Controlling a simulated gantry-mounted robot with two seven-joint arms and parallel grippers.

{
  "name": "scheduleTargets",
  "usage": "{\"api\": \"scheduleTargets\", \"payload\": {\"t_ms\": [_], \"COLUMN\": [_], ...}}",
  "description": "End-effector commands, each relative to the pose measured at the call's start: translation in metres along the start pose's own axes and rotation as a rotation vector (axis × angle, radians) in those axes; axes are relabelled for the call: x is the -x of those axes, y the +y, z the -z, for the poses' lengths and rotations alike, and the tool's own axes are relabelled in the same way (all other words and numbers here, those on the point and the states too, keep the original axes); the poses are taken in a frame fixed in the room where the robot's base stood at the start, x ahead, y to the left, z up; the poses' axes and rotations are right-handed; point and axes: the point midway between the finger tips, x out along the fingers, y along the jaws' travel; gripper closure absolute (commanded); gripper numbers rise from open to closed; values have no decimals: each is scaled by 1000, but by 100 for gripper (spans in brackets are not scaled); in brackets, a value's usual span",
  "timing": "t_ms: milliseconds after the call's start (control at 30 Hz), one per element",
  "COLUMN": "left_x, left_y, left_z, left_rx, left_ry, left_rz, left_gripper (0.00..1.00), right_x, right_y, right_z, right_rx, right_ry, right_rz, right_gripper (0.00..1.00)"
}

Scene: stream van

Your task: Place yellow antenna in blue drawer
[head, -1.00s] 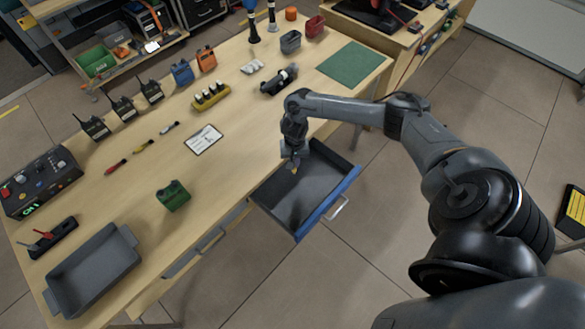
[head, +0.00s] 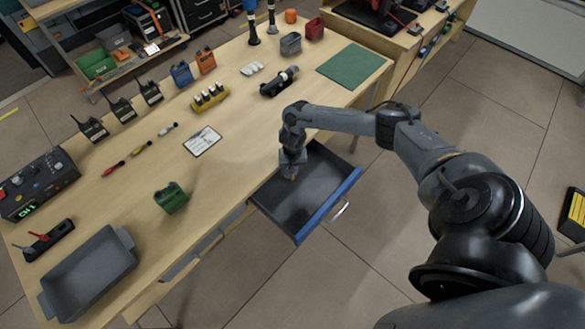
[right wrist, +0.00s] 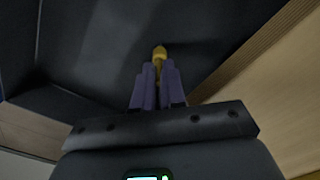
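The blue drawer (head: 331,206) is pulled open under the table's front edge, with a blue front, a metal handle and a dark grey inside. My right gripper (head: 291,173) points down over the drawer's open inside, near its table-side end. In the right wrist view its two fingers (right wrist: 158,80) are close together around a yellow piece, the yellow antenna (right wrist: 159,52), whose end sticks out past the fingertips. A small yellow spot also shows under the gripper in the head view. The wrist view shows the drawer's dark inside (right wrist: 90,45) around it. My left gripper is not in view.
The wooden table (head: 235,165) holds a green device (head: 172,198), a grey tray (head: 88,272), a white card (head: 202,141), several radios and a row of small slim tools (head: 141,148). The wooden table edge (right wrist: 260,60) is close beside the gripper in the wrist view.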

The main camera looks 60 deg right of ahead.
Motion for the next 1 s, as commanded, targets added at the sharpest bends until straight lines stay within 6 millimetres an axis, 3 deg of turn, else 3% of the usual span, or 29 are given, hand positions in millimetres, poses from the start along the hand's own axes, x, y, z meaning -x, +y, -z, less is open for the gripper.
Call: {"api": "scheduleTargets", "payload": {"t_ms": [33, 133, 567, 1000], "left_x": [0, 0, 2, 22], "left_y": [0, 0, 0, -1], "left_z": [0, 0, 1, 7], "left_rx": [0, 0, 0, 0], "left_ry": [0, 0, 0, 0], "left_rz": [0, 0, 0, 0], "left_gripper": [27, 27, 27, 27], "right_x": [0, 0, 9, 83], "right_y": [0, 0, 0, 0], "right_z": [0, 0, 0, 0], "right_rx": [0, 1, 1, 2], "right_ry": [0, 0, 0, 1], "right_rz": [0, 0, -1, 1], "right_gripper": [81, 67, 67, 67]}}
